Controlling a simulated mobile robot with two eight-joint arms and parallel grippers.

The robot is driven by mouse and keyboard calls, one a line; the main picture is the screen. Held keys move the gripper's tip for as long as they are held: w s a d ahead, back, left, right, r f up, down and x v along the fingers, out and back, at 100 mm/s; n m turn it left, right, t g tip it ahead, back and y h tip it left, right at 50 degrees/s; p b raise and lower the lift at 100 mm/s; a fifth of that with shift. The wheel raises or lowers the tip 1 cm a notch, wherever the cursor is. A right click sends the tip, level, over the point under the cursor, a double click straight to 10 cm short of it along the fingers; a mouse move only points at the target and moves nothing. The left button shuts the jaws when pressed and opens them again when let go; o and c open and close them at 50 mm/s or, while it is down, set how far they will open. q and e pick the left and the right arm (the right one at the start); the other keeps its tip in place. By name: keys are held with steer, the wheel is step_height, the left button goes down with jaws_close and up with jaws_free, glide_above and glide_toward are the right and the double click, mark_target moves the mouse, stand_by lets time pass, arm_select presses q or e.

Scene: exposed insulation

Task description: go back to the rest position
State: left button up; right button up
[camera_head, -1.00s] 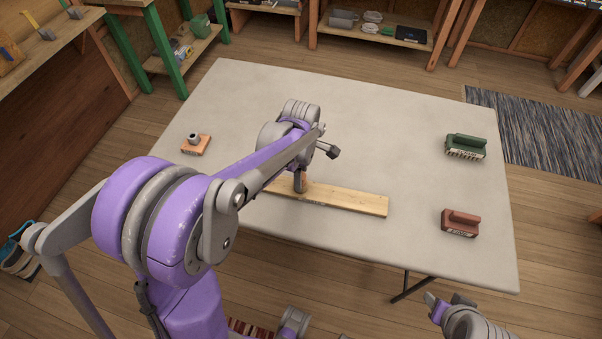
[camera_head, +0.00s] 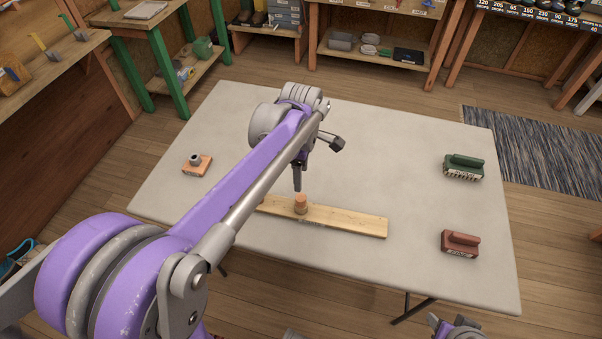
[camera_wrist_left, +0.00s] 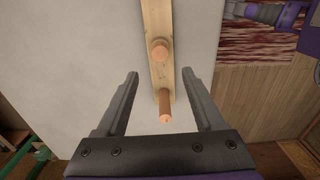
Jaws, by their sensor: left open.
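My left gripper (camera_head: 297,188) is above the table, its tips just over a short wooden peg (camera_head: 301,203) on a light wooden plank (camera_head: 345,219). In the left wrist view the gripper (camera_wrist_left: 159,74) has its fingers wide apart with nothing gripped. That view shows two round pegs on the plank (camera_wrist_left: 157,18), one farther up (camera_wrist_left: 159,50) and one nearer the palm (camera_wrist_left: 165,105). In the head view my left arm covers the plank's left end. My right gripper (camera_head: 436,322) shows only partly at the bottom edge; its jaws are unclear.
On the pale table (camera_head: 400,150) lie an orange block with a grey knob (camera_head: 196,165), a green brush (camera_head: 463,167) and a red-brown brush (camera_head: 460,243). The table's middle right is clear. Shelves (camera_head: 375,50) stand behind, and a striped rug (camera_head: 540,145) lies at right.

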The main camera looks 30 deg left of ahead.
stand_by(0.6)
arm_select(q)
steer(key=s+d+m+t+p, duration=0.1)
steer(key=s+d+m+t, duration=0.1)
steer(key=s+m, duration=0.5)
steer(key=s+d+f+m+t+p, duration=0.1)
steer(key=s+d+m+t, duration=0.2)
steer(key=s+m, duration=0.5)
steer(key=d+m, duration=0.1)
steer(key=m, duration=0.5)
steer(key=shift+s+d+p, duration=0.25)
steer(key=shift+d+p, duration=0.15)
